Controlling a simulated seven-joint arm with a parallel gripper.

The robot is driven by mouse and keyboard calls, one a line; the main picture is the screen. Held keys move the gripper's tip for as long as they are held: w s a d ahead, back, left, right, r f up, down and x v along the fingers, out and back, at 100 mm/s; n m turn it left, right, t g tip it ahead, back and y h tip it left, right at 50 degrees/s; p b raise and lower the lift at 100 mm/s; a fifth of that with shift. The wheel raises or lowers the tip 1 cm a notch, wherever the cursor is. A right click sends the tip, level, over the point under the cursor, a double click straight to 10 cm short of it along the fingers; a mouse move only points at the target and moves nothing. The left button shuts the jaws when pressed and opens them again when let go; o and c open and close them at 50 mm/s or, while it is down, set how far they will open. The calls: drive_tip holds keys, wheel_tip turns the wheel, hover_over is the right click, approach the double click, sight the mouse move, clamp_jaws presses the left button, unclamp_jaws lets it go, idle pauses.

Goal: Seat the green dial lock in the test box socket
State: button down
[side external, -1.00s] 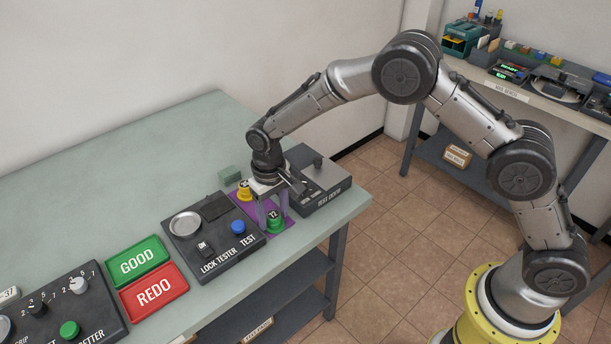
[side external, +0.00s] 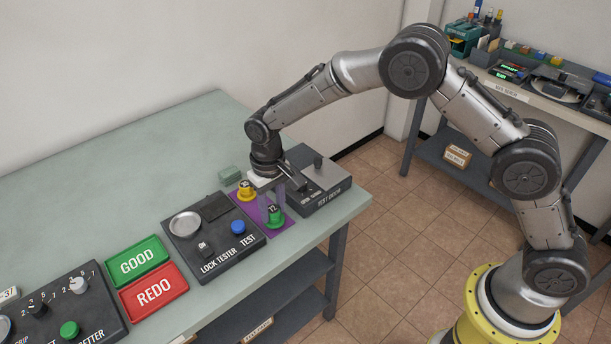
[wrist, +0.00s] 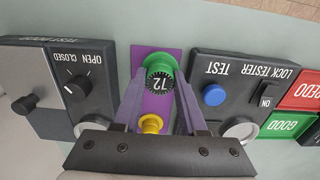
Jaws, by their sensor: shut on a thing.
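The green dial lock (side external: 275,217), with a black numbered dial, is over the front end of the purple mat (side external: 288,225). My gripper (side external: 271,198) points down and is shut on the green lock. In the wrist view my two fingers reach the sides of the green lock (wrist: 159,67). The lock looks slightly above the mat; the exact gap is hard to tell. A dark box labelled TEST DOOR (side external: 328,192) stands right of the mat. In the wrist view it carries an OPEN/CLOSED knob (wrist: 77,86).
A yellow dial lock (side external: 246,190) stands at the mat's back end, close to my gripper. The lock tester (side external: 215,262), with a round silver dish (side external: 185,225) and blue button (side external: 238,227), is left of the mat. GOOD (side external: 138,262) and REDO (side external: 154,291) trays lie farther left.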

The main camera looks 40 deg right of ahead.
drive_tip(key=shift+r, duration=1.3)
drive_tip(key=shift+s, duration=0.15)
drive_tip(key=shift+w+d+r+n, duration=0.1)
drive_tip(key=shift+w+r+n, duration=0.15)
drive_tip(key=shift+w+r, duration=0.3)
drive_tip(key=shift+w+r+n, duration=0.25)
drive_tip(key=shift+w+r, duration=0.1)
drive_tip(key=shift+r, duration=0.35)
drive_tip(key=shift+m, duration=0.5)
drive_tip(key=w+d, duration=0.3)
drive_tip(key=w+d+r, duration=0.1)
drive_tip(key=w+d, duration=0.3)
drive_tip(key=w+d+r, duration=0.1)
drive_tip(key=w+d, duration=0.2)
drive_tip(key=w, duration=0.1)
drive_tip(key=shift+d, duration=0.2)
drive_tip(key=shift+f, duration=1.8)
drive_tip(key=shift+f, duration=0.7)
